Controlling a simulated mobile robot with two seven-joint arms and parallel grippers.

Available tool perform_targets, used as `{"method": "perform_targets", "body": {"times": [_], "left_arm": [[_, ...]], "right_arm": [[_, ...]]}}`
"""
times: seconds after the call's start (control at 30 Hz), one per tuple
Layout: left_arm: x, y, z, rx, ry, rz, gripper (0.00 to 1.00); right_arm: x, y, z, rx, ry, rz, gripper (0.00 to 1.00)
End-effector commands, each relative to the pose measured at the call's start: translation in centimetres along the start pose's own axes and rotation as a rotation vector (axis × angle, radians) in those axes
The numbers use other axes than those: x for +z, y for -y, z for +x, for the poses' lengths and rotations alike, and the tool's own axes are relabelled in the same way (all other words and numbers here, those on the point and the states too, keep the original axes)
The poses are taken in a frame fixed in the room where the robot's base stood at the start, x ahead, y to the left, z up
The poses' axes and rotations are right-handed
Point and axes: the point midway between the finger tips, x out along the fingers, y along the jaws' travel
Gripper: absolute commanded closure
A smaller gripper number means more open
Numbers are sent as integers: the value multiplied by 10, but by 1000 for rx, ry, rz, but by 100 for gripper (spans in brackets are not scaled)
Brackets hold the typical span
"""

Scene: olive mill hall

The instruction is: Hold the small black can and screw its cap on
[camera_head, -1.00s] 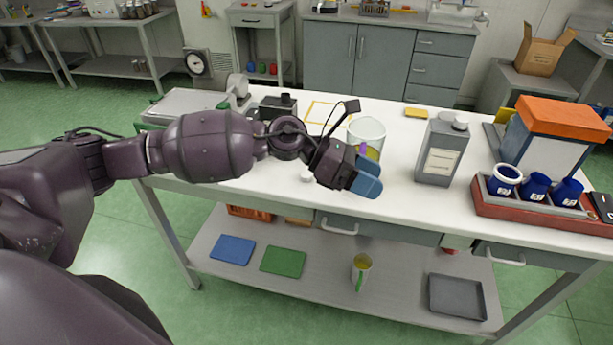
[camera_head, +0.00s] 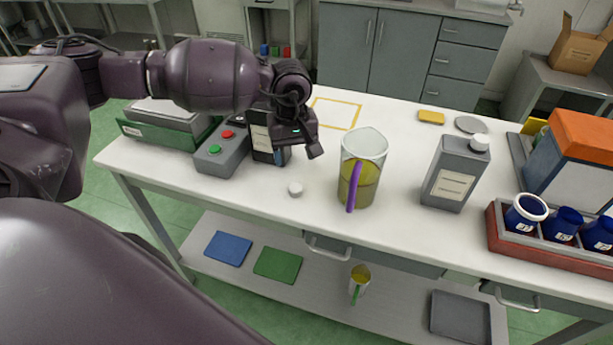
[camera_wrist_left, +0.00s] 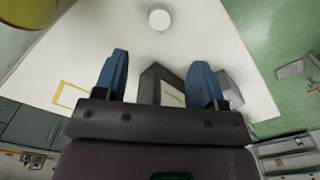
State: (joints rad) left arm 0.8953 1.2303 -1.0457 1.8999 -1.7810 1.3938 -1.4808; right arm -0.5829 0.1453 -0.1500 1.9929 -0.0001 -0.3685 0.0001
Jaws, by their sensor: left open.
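The small black can (camera_head: 260,138), with a pale label, stands on the white worktable, partly hidden behind my left gripper. My left gripper (camera_head: 292,150) is open just right of the can in the head view. In the left wrist view the black can (camera_wrist_left: 150,84) appears between the spread blue fingers of my left gripper (camera_wrist_left: 158,82), nearer the right finger; I cannot tell whether they touch it. The round white cap (camera_head: 295,188) lies loose on the table in front of the can, and also shows at the top of the left wrist view (camera_wrist_left: 160,19).
A grey button box (camera_head: 222,155) stands close left of the can. A jug (camera_head: 361,170) of yellow-green liquid stands right of the cap. Farther right are a grey can (camera_head: 452,178) with a white cap and a red rack (camera_head: 550,252) of blue cups. The table's front is clear.

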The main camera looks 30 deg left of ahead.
Motion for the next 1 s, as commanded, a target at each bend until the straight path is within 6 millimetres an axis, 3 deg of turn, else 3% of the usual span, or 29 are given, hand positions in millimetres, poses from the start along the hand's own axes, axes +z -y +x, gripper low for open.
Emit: {"method": "perform_targets", "body": {"times": [0.53,1.0], "left_arm": [[0,1,5,-5,-1,7,36],[0,1,57,-4,0,6,36]], "right_arm": [[17,0,-8,5,34,8,5],[8,1,-2,2,14,5,5]]}}
